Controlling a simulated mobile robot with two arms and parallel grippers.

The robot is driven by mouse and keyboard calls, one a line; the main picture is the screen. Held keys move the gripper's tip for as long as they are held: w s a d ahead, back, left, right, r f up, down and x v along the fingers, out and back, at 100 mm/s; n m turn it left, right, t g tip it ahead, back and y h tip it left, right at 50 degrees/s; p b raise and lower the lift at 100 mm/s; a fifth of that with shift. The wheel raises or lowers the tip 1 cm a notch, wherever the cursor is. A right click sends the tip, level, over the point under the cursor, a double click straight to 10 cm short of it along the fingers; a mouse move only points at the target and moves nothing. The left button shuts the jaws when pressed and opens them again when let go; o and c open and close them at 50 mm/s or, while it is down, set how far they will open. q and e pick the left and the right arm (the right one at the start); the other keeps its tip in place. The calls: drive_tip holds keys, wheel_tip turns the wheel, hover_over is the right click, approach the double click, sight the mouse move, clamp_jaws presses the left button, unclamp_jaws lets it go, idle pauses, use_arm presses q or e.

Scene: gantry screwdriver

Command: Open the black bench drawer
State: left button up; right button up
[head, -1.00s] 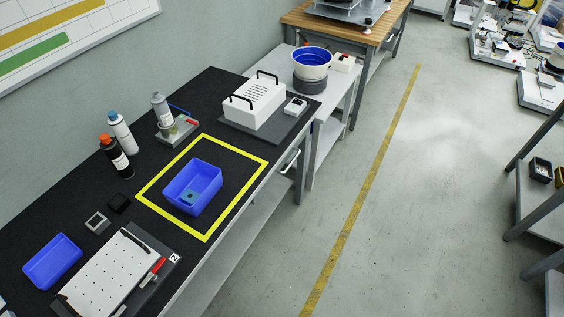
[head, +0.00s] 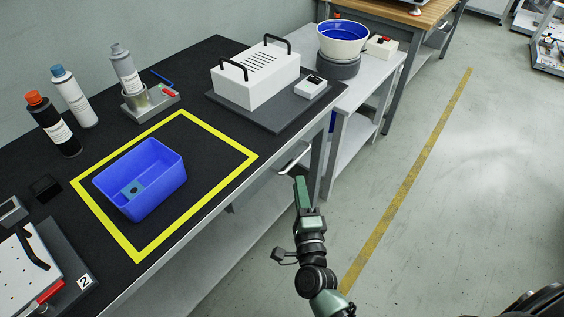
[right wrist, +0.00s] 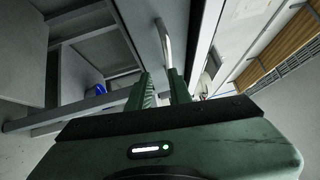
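The black-topped bench (head: 215,60) runs along the wall. A pale bar handle (head: 294,158) sticks out from its front side, below the top's edge; the drawer front behind it is seen too steeply to make out clearly. My right gripper (head: 301,182) is just below and in front of the handle in the head view. In the right wrist view its two green fingers (right wrist: 161,88) are apart with nothing seen between them. The handle (right wrist: 164,42) lies just beyond the fingertips there; contact cannot be told. My left gripper is not in view.
On the bench top are a blue bin (head: 150,185) inside a yellow outline, several bottles, and a white box with black handles (head: 255,80). A lighter bench (head: 375,80) adjoins at the far end. Open floor (head: 440,210) lies to the right.

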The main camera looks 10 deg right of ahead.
sight(296, 159)
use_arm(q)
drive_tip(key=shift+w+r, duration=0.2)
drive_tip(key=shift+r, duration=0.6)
use_arm(e)
drive_tip(key=shift+m, duration=0.3)
drive_tip(key=shift+w+d+r, duration=0.2)
drive_tip(key=shift+w+r, duration=0.15)
drive_tip(key=shift+w, duration=0.95)
drive_tip(key=shift+w+d+r, duration=0.15)
drive_tip(key=shift+w+r, duration=0.25)
drive_tip(key=shift+w, duration=0.95)
drive_tip(key=shift+w+d+r, duration=0.2)
drive_tip(key=shift+w+r, duration=0.15)
drive_tip(key=shift+w, duration=0.95)
clamp_jaws()
